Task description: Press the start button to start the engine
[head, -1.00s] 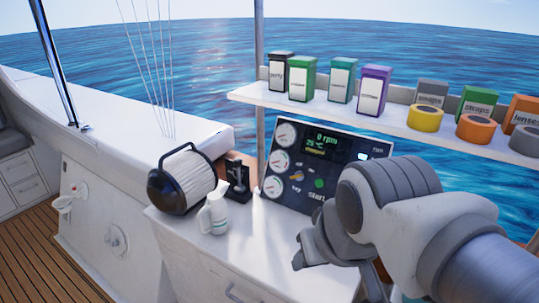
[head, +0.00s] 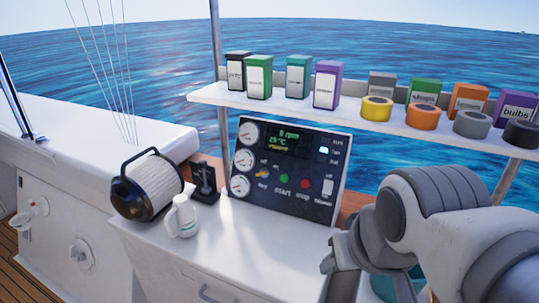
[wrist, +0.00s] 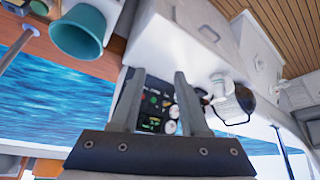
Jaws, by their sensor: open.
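The dark control panel (head: 253,197) stands tilted at the back of the white counter, its display reading 0 rpm and 25 °C. The green start button (head: 284,178) is at its middle, left of the red stop button (head: 305,182). A key switch (head: 262,174) is further left, and a blower switch (head: 328,187) is at the right. My arm is in front and to the right of the panel in the head view. In the wrist view my gripper (wrist: 157,73) is open and empty, with the panel (wrist: 140,84) beyond its fingers, apart from them.
A white-and-black filter (head: 149,184), a white bottle (head: 182,217) and a small black lever unit (head: 205,181) stand left of the panel. A shelf (head: 290,108) with boxes and tape rolls hangs above it. A teal bucket (wrist: 82,32) shows in the wrist view.

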